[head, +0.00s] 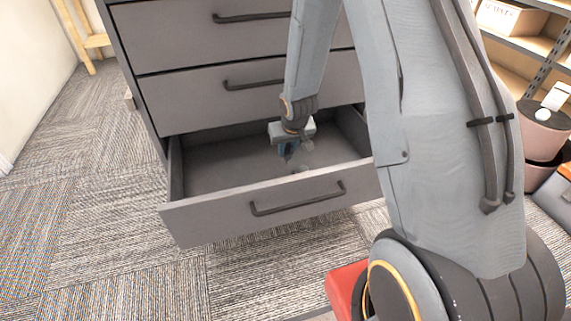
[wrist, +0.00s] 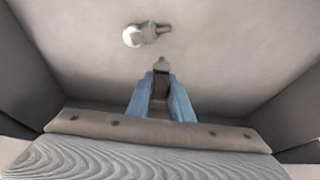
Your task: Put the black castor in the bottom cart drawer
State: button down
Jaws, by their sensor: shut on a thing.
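The bottom cart drawer (head: 215,208) is pulled open. My gripper (head: 289,153) is inside the drawer opening, pointing down, above its floor. In the wrist view its blue fingers (wrist: 161,82) are shut on a narrow dark thing with a grey tip (wrist: 162,64), which I take to be the black castor. Most of it is hidden between the fingers, and I cannot tell whether it touches the drawer floor.
A small castor-like thing with a white wheel (wrist: 132,36) and a brownish stem lies on the drawer floor, apart from my fingers. The closed drawers (head: 240,90) above overhang the back. The drawer's left part is clear. Shelves (head: 525,45) stand at right.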

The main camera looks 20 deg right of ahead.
aim_at(288, 156)
jog(key=shift+f+b, duration=1)
jog(key=shift+f, duration=1.25)
jog(key=shift+f, duration=0.15)
jog(key=c, duration=1.6)
grip_release()
jog(key=shift+o, duration=0.2)
